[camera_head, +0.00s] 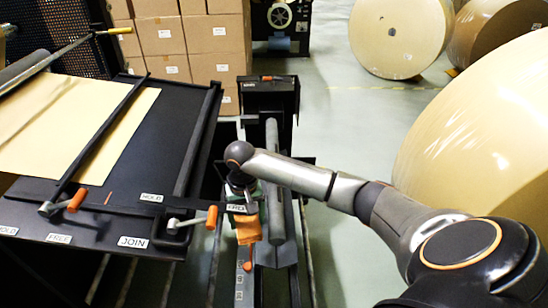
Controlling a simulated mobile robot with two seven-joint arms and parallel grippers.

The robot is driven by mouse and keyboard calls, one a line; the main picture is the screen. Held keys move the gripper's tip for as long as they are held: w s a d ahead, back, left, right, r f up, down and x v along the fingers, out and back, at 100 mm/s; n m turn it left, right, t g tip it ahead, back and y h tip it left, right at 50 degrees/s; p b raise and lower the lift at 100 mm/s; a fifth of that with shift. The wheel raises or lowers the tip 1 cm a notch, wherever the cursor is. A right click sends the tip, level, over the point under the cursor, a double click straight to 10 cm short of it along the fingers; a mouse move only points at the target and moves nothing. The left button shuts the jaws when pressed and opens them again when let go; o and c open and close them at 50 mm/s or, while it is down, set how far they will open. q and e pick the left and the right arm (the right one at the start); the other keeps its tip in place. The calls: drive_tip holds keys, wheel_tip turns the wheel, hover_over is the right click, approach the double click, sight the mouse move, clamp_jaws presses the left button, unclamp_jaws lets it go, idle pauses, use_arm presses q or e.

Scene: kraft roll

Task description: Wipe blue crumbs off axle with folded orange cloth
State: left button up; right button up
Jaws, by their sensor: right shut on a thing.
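The folded orange cloth (248,231) hangs below my right gripper (244,209), which is shut on it. The gripper points down, and the fingertips are largely hidden by a label plate and the wrist. The grey axle (273,215) runs lengthwise just right of the cloth, above a dark stand. The cloth is beside the axle in the picture; I cannot tell whether they touch. My right forearm crosses over the axle and hides part of it. I cannot make out any blue crumbs. My left gripper is not in view.
A dark table (190,100) with a kraft sheet (120,125) and orange-handled clamps (212,217) stands at the left. A large kraft roll (480,130) is close at the right. Stacked cartons (190,35) stand behind. The floor between the stand and roll is clear.

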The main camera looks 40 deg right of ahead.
drive_tip(key=w+d+r+m, duration=0.35)
drive_tip(key=d+m, duration=0.25)
drive_tip(key=d, duration=0.3)
drive_tip(key=w+d+r+m, duration=0.2)
drive_tip(key=w+d+m, duration=0.3)
drive_tip(key=d, duration=0.4)
drive_tip(key=f+b, duration=0.5)
drive_tip(key=b, duration=0.1)
drive_tip(key=shift+w+a+f, duration=0.1)
drive_tip(key=shift+a+f, duration=0.1)
drive_tip(key=shift+f, duration=0.2)
drive_tip(key=shift+f+b, duration=0.6)
drive_tip(key=shift+f, duration=0.45)
drive_tip(key=shift+r, duration=0.1)
